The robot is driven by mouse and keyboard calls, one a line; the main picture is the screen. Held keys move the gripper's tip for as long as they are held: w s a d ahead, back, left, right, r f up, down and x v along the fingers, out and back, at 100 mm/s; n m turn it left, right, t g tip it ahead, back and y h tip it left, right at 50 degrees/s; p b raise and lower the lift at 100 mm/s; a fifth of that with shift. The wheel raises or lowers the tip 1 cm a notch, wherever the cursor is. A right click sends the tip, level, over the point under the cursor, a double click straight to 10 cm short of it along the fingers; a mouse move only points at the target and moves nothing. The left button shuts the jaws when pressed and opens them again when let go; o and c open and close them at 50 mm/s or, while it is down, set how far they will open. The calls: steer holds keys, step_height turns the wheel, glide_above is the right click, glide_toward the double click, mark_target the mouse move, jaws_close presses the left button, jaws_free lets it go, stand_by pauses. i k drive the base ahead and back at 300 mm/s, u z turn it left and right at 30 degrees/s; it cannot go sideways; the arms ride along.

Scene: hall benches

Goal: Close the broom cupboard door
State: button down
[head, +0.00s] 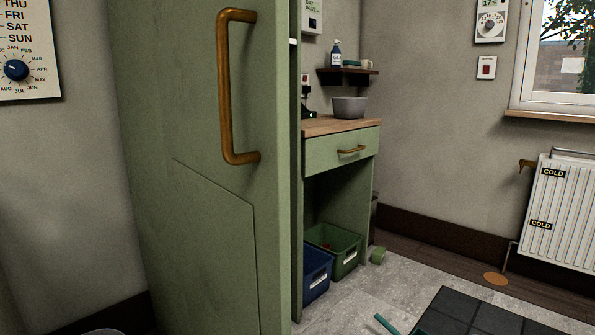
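The tall green broom cupboard door (200,120) fills the left-centre of the head view, close to me. It stands upright and looks open, jutting out towards me, though its hinge side and the inside of the cupboard cannot be made out. A long brass bar handle (225,90) is fixed upright on its face near the right edge. A thin angled line marks its lower part. The door's bottom is cut off by the picture. My gripper is not in view.
A green bench with a drawer (340,152) stands behind the door, with a blue bin (317,275) and a green bin (345,250) below. A radiator (562,215) is right.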

mark_target(222, 66)
steer(key=z, duration=0.15)
steer(key=k, duration=1.1)
steer(key=u, duration=1.5)
steer(key=i, duration=0.5)
